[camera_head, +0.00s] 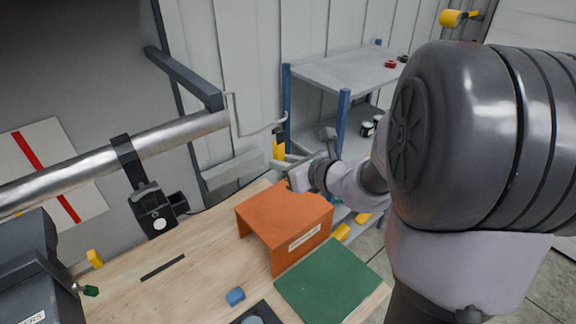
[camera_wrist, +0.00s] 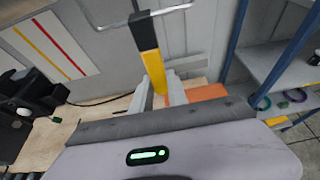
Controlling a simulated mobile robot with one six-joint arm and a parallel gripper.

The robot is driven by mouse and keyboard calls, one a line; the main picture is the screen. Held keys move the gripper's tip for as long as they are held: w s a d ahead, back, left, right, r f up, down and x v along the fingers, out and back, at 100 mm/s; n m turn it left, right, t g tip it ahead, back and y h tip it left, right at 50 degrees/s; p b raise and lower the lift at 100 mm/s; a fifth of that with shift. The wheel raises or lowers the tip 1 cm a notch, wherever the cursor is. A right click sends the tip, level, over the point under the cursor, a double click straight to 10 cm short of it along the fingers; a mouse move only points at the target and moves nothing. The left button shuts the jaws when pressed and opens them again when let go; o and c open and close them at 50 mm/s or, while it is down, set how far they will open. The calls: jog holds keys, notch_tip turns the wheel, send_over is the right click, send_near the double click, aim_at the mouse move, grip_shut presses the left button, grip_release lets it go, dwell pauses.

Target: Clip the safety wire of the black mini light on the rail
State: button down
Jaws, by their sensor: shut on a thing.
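The black mini light (camera_head: 155,208) hangs from the round silver rail (camera_head: 170,138) by a black clamp (camera_head: 127,160). It also shows at the left of the wrist view (camera_wrist: 30,98). My gripper (camera_wrist: 160,92) is shut on a yellow and black handle (camera_wrist: 152,55), which stands upright between the fingers; in the head view the handle (camera_head: 278,146) is above the bench's far edge. A thin bent grey wire or rod (camera_head: 240,134) runs near the rail's right end and the handle. Whether it joins the handle, I cannot tell. My gripper (camera_head: 283,163) is right of the light.
An orange step-shaped block (camera_head: 285,218) stands on the wooden bench below my gripper. A green mat (camera_head: 328,280), a blue block (camera_head: 235,296) and a dark strip (camera_head: 163,268) lie on the bench. A blue-posted shelf (camera_head: 344,110) stands behind. A dark bracket (camera_head: 183,78) is above the rail.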

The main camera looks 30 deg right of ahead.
jog(key=w, duration=0.3)
jog(key=w+a, duration=0.1)
jog(key=w, duration=0.1)
jog(key=shift+w+f, duration=0.1)
jog(key=shift+f, duration=0.2)
jog(key=c, duration=1.2)
grip_release()
